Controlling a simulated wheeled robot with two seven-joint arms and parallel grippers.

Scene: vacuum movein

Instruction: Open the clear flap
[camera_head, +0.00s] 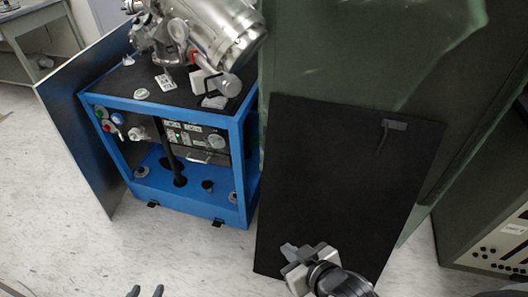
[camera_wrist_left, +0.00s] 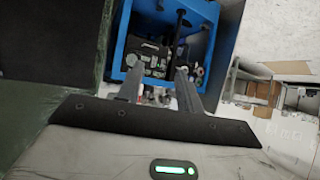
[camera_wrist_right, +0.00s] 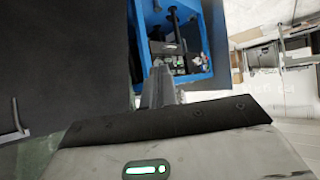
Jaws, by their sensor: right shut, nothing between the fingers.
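A greenish see-through sheet (camera_head: 330,50), which looks like the clear flap, stands upright behind a dark panel (camera_head: 340,190). The panel bears a small grey handle (camera_head: 395,124) near its upper right corner; a handle (camera_wrist_right: 16,125) also shows in the right wrist view. My right gripper (camera_head: 288,250) is shut and empty, in front of the panel's lower part and well below the handle; whether it touches the panel is unclear. My left gripper (camera_head: 145,291) is at the bottom edge, left of the panel. Its fingers are apart and empty, also in the left wrist view (camera_wrist_left: 158,88).
A blue-framed cart (camera_head: 205,215) with metal vacuum equipment (camera_head: 215,30) on top stands left of the sheet. A dark board (camera_head: 80,130) leans open at its left. A grey-green cabinet (camera_head: 480,180) stands at the right. The pale floor (camera_head: 60,220) at front left is clear.

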